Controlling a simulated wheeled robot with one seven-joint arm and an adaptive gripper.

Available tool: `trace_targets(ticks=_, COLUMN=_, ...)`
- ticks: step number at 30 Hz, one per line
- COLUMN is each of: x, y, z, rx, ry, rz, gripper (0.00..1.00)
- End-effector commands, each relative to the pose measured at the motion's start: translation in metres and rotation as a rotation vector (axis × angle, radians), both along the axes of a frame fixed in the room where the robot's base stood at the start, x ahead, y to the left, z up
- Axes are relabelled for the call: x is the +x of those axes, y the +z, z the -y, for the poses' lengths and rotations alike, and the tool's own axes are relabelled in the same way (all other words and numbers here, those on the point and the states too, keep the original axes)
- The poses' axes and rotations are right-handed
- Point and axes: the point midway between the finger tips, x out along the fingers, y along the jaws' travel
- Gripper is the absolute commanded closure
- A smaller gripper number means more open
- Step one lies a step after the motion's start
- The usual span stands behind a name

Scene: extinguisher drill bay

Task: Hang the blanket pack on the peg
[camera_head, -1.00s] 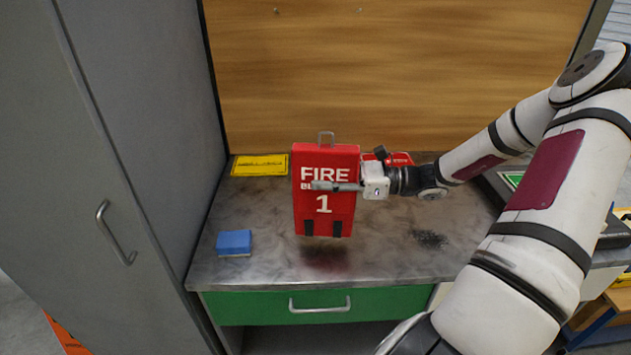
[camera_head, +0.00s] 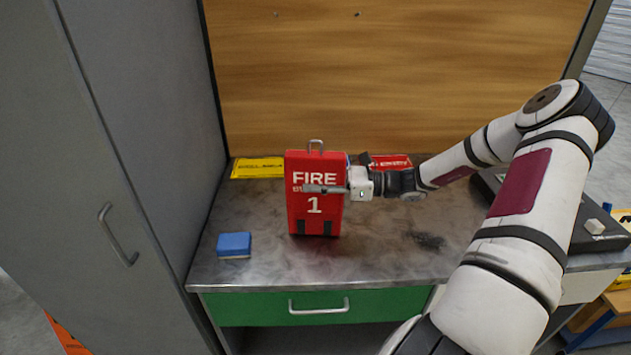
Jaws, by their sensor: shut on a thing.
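The blanket pack (camera_head: 316,222) is a red upright box marked "FIRE" and "1", with two dark strips at its bottom and a grey hanging loop (camera_head: 315,144) on top. My gripper (camera_head: 325,189) reaches in from the right and is shut on the pack, one finger lying across its front. The pack is in front of the wooden board, over the grey worktop; I cannot tell whether its bottom touches the worktop. Two small dark fixtures (camera_head: 357,14) show high on the board (camera_head: 400,80); I cannot tell whether either is the peg.
A blue block (camera_head: 234,244) lies front left on the worktop (camera_head: 270,270). A yellow sign (camera_head: 257,168) and a red item with white print (camera_head: 390,162) lie at the back. A grey cabinet (camera_head: 150,150) walls the left side. A dark case (camera_head: 590,237) is at the right.

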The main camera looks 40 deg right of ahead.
Motion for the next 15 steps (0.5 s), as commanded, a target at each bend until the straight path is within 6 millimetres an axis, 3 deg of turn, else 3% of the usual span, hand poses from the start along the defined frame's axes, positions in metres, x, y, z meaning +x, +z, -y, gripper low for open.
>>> trace_targets(ticks=5, x=0.0001, y=-0.0028, z=-0.0002, rx=0.002, ry=0.000, rz=0.001, gripper=1.00)
trace_targets(ticks=6, x=-0.0001, y=-0.0040, z=0.0002, rx=0.001, ry=0.000, rz=-0.001, gripper=0.63)
trace_targets(ticks=8, x=-0.0002, y=-0.0037, z=0.0002, rx=0.001, ry=0.000, rz=-0.001, gripper=0.49)
trace_targets(ticks=15, x=-0.0001, y=-0.0035, z=0.0002, rx=0.000, ry=0.000, rz=0.000, gripper=0.47)
